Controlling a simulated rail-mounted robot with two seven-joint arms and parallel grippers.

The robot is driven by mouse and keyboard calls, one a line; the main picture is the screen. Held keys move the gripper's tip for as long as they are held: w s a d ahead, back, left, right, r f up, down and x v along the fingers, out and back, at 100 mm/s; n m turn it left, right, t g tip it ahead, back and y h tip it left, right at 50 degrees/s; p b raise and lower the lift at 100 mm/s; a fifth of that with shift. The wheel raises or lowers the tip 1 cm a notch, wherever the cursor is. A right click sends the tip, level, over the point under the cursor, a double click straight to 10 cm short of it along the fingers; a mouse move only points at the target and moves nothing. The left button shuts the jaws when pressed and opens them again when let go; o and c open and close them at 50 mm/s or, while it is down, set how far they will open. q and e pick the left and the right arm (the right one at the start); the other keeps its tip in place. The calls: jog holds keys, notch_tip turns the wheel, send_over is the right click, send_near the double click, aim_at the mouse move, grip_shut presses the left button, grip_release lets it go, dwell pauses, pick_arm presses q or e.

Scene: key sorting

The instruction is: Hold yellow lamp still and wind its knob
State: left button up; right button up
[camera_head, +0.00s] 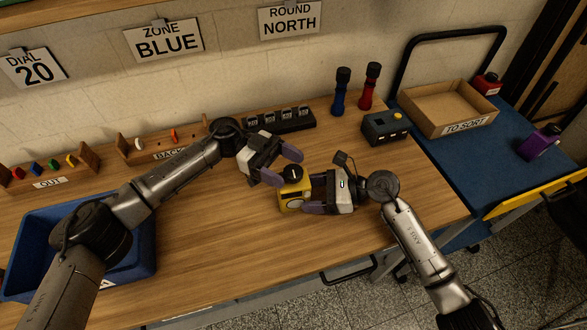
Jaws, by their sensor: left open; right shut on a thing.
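I cannot tell whether a finger touches the knob.
A blue bin (149,254) stands at the left. Racks with coloured keys (71,160), a black holder (297,127), a dark box (385,128) and blue and red torches (339,95) line the back. A cardboard tray (411,104) lies on the blue cart. The table's front is clear.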

pick_arm(q)
jog(key=shift+x, duration=1.2)
jog(key=shift+c, duration=0.5)
jog(key=c, duration=0.8)
jog(key=shift+w+d+m+g+y, duration=0.1)
jog(key=shift+m+g+y, duration=0.9)
jog(key=shift+g, duration=0.4)
jog(key=shift+c, duration=0.2)
jog(key=shift+m+g+y, duration=1.3)
jog(key=shift+m+g, duration=0.1)
jog(key=shift+g, duration=0.1)
jog(key=o, duration=0.9)
